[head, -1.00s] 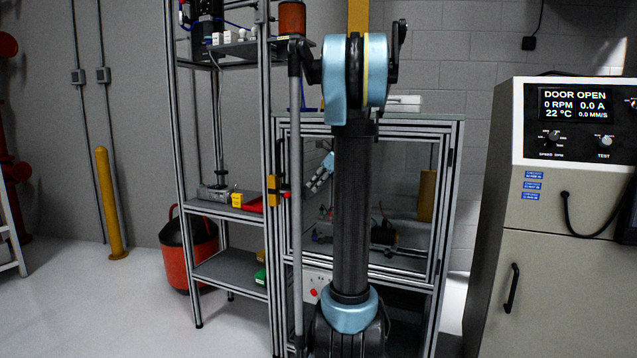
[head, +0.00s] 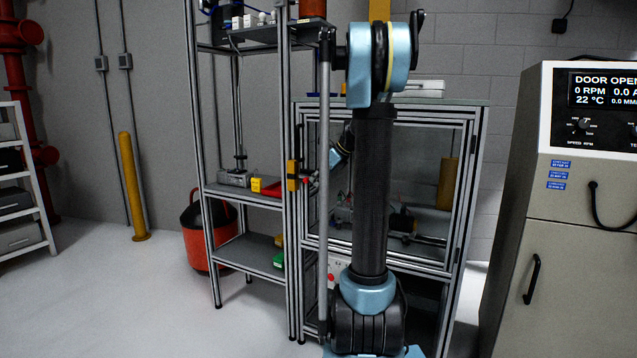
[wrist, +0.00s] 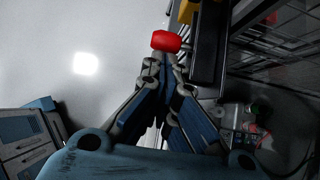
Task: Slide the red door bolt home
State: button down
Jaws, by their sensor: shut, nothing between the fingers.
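The red bolt knob (wrist: 167,41) shows in the wrist view just beyond my fingertips. In the head view the red bolt knob (head: 306,181) is a small spot at the left edge of the cabinet door, beside a yellow block (head: 292,175). My gripper (wrist: 162,62) has its fingertips together and empty, close below the knob; I cannot tell whether they touch it. In the head view my arm hides most of my gripper and part of the cabinet door (head: 437,200). The bolt's rod and its socket are not clear in either view.
A shelf rack (head: 240,264) with small bins stands left of the cabinet. A control console (head: 560,250) reading "DOOR OPEN" stands at the right. A red bucket (head: 200,245) and a yellow post (head: 132,190) are farther left. Floor at the left is partly clear.

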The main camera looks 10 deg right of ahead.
jog(key=shift+w+a, duration=0.95)
jog(key=shift+a, duration=0.3)
jog(key=s+d+f+v, duration=0.1)
jog(key=v, duration=1.2)
jog(key=shift+d+f, duration=0.3)
jog(key=shift+d, duration=0.05)
jog(key=shift+s, duration=0.15)
